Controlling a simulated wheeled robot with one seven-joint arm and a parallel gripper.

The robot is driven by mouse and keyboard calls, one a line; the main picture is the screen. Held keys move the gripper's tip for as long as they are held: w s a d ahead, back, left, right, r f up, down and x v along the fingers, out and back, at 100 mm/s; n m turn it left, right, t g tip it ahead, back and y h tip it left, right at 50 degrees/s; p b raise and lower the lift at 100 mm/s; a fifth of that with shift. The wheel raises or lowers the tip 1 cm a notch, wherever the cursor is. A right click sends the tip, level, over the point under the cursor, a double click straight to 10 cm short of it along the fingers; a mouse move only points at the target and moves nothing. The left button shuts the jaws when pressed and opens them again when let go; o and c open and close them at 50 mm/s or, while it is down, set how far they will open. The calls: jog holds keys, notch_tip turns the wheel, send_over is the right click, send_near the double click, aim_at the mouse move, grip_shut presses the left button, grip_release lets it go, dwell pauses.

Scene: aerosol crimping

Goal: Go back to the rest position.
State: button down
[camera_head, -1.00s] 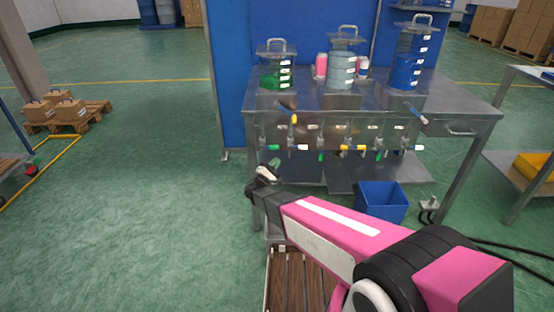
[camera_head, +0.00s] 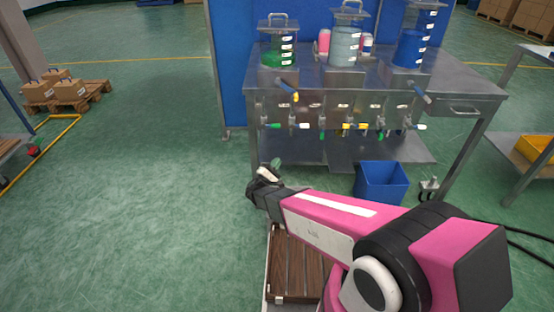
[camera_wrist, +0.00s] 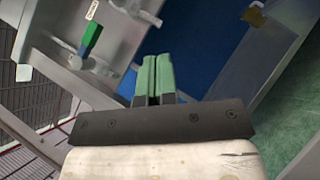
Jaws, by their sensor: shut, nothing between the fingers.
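My gripper (camera_head: 276,165) shows at the end of my pink arm in the head view, in front of the metal workbench (camera_head: 380,88). In the wrist view my gripper (camera_wrist: 153,78) has its two green fingers pressed together with nothing between them. The fingers are apart from the bench and its valves. A valve with a green handle (camera_wrist: 91,36) shows to the upper left of the fingers in the wrist view.
On the bench stand containers of green liquid (camera_head: 277,50), pale liquid (camera_head: 345,45) and blue liquid (camera_head: 409,48). A blue bin (camera_head: 382,181) is under the bench. A wooden slatted platform (camera_head: 297,262) lies below my arm. The floor to the left is open.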

jog(key=s+d+r+m+g, duration=0.1)
jog(key=s+d+m+g, duration=0.1)
jog(key=d+m+g, duration=0.45)
jog(key=s+d+r+m+g, duration=0.15)
jog(key=d+g, duration=0.25)
jog(key=d, duration=0.5)
jog(key=s+d+r+m+g, duration=0.1)
jog(key=s+d+m+g, duration=0.2)
jog(key=d+g, duration=0.4)
jog(key=s+d+r+m+y, duration=0.1)
jog(key=s+r+m+y, duration=0.1)
jog(key=y, duration=0.4)
jog(key=s+d+r+m+g+y, duration=0.1)
jog(key=s+r+m+y, duration=0.2)
jog(key=s+y, duration=0.3)
jog(key=shift+s+r+m+y, duration=0.15)
jog(key=shift+r+m+y, duration=0.25)
jog(key=shift+y, duration=0.3)
